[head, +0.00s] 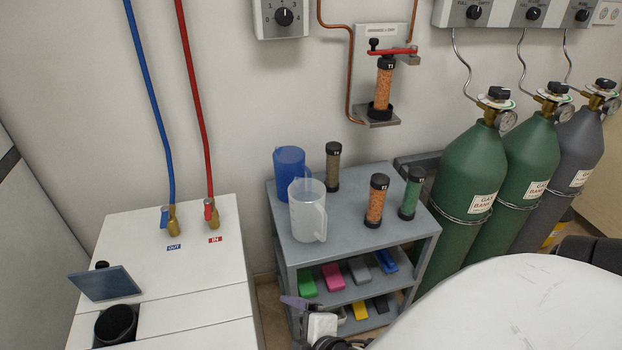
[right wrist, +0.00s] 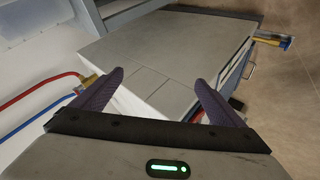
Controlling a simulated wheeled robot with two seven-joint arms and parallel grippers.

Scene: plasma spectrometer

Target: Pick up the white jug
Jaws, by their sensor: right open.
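The white jug (head: 307,212), translucent with its handle towards the lower right, stands upright on the top of the grey cart (head: 345,252) in the head view. My right gripper (head: 294,302) is low in front of the cart, below the jug and apart from it. In the right wrist view its two purple fingers (right wrist: 160,80) are spread with nothing between them. The jug does not show in that view. My left gripper is not in view.
A blue jug (head: 288,165) stands just behind the white one. Sample tubes (head: 376,200) stand to its right; coloured blocks (head: 333,277) lie on lower shelves. A white cabinet (head: 185,265) stands left of the cart, gas cylinders (head: 465,180) right.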

